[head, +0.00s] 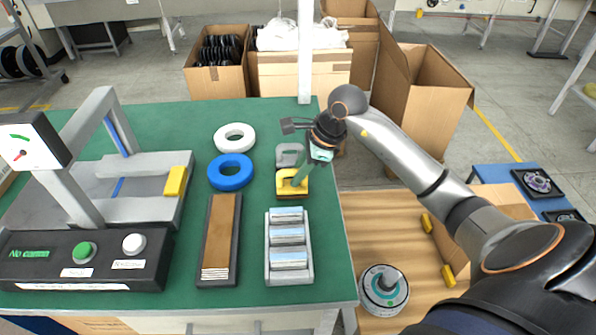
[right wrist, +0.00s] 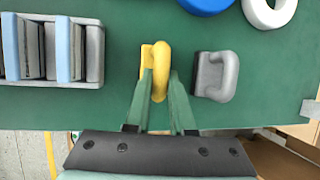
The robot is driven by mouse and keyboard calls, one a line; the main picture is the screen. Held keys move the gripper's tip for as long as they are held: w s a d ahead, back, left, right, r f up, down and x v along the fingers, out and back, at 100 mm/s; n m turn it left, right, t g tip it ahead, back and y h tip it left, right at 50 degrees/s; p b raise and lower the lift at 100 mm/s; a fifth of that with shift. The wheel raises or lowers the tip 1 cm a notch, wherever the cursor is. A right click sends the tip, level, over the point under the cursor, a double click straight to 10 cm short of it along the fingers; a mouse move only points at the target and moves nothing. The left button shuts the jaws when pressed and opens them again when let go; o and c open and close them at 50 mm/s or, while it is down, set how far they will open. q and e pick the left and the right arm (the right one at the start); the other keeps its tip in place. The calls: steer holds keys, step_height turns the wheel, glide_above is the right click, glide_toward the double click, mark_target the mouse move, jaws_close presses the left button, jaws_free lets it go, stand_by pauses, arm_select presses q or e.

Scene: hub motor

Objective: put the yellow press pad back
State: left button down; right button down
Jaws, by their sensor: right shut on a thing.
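The yellow press pad (head: 290,190) has a looped handle and a dark underside. It is at the right part of the green table top, just in front of the grey press pad (head: 289,150). My right gripper (head: 302,179) is shut on the yellow pad's handle. In the right wrist view the two green fingers (right wrist: 160,82) pinch the yellow handle (right wrist: 161,55), with the grey pad (right wrist: 222,76) apart to its right. Whether the yellow pad touches the table is hard to tell. My left gripper is out of view.
A press machine (head: 75,195) with a yellow block (head: 176,181) stands at left. A blue ring (head: 231,171), a white ring (head: 235,129), a brown board (head: 218,240) and a grey tray (head: 275,275) of silvery blocks lie nearby. Green table is bare between them.

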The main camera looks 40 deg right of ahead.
steer(key=shift+f, duration=0.25)
steer(key=c, duration=0.8)
jaws_free()
steer(key=shift+r, duration=0.1)
steer(key=shift+o, duration=0.2)
steer(key=v, duration=1.2)
steer(key=shift+r+p, duration=0.2)
steer(key=shift+p, duration=0.1)
